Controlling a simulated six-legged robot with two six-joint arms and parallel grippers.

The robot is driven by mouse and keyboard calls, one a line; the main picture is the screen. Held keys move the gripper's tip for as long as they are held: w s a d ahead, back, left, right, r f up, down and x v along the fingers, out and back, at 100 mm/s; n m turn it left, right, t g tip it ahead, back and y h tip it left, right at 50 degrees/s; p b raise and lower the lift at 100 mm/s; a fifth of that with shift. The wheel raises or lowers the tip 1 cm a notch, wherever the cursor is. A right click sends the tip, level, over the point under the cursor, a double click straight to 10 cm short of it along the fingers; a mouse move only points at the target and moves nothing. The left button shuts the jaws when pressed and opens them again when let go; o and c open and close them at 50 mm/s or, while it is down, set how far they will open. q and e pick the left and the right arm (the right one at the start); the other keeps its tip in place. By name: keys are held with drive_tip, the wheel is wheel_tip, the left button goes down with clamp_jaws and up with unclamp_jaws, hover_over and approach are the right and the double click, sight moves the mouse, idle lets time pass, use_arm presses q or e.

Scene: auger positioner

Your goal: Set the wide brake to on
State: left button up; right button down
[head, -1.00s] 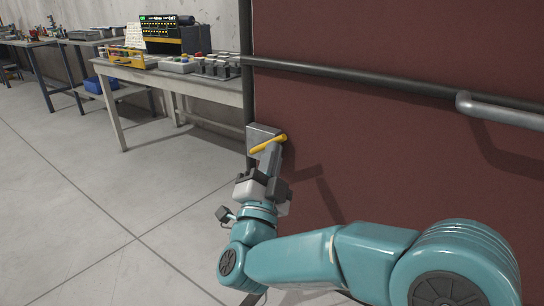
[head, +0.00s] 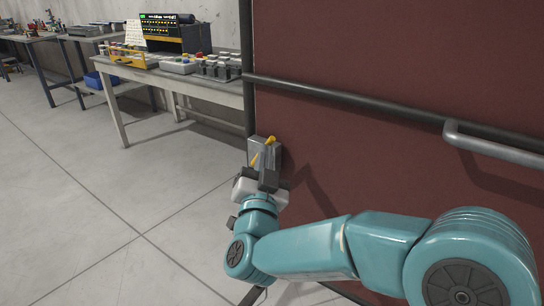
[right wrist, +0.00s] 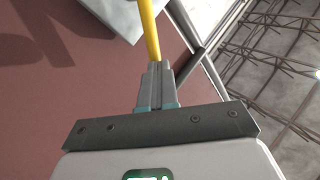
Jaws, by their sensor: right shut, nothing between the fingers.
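The brake is a yellow lever (head: 270,141) on a grey metal box (head: 262,148) at the left edge of the maroon panel. In the right wrist view, the yellow lever (right wrist: 149,30) runs from the top down to the tips of my right gripper (right wrist: 157,70), whose fingers are shut together. The lever is at the fingertips, not between them; whether they touch is unclear. The grey box (right wrist: 108,12) shows behind it. No brake label is readable. My left gripper is out of view.
The maroon panel (head: 400,50) fills the right side, with a dark rail (head: 340,94) and a grey handrail (head: 490,144) across it. A workbench (head: 190,84) with electronics and small boxes stands behind at left. The floor at left is clear.

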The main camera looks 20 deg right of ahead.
drive_tip(key=shift+w+a+r+n+g+y+p, duration=0.45)
drive_tip(key=shift+n+p, duration=0.6)
drive_tip(key=shift+p, duration=0.8)
drive_tip(key=shift+w+a+r+n+g+y+p, duration=0.45)
drive_tip(key=shift+n+p, duration=0.55)
drive_tip(key=shift+p, duration=0.9)
drive_tip(key=shift+w+a+r+n+g+y+p, duration=0.2)
drive_tip(key=shift+w+n+g+y+p, duration=0.3)
drive_tip(key=shift+n+p, duration=0.95)
drive_tip(key=shift+w+m+p, duration=0.1)
drive_tip(key=shift+m+p, duration=0.3)
drive_tip(key=shift+f, duration=0.1)
